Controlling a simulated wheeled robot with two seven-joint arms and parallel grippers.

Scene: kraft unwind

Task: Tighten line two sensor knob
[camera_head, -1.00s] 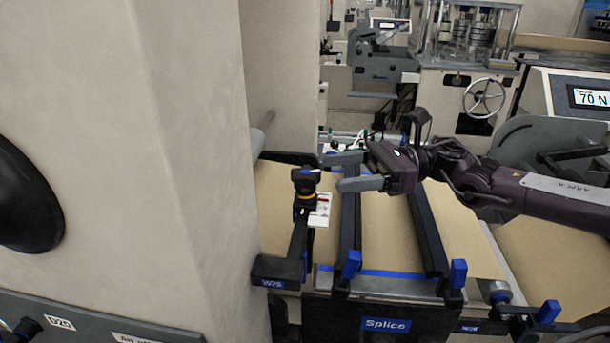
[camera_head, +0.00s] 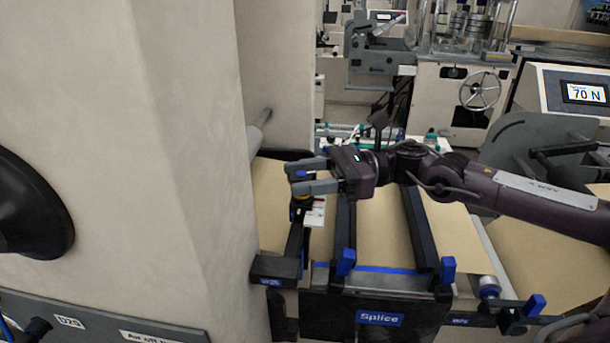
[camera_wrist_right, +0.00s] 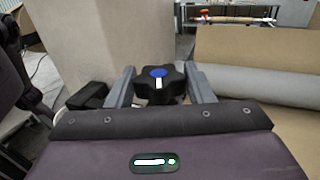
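The sensor knob (camera_wrist_right: 159,84) is a black lobed knob with a blue cap and a white mark. In the head view it sits atop the dark sensor (camera_head: 299,210), which has a yellow ring, on a bracket above the left part of the brown web. My right gripper (camera_head: 298,177) reaches in from the right, its two grey fingers at the knob. In the right wrist view the fingers stand on either side of the knob, open, with narrow gaps seeming to show. A finger partly hides the knob in the head view. My left gripper is not in view.
A beige column (camera_head: 190,150) stands close on the left. The splice table (camera_head: 380,318) with dark bars and blue clamps (camera_head: 447,268) lies in front. A white tag (camera_head: 315,214) is beside the sensor. A display (camera_head: 584,93) reading 70 N is at the right.

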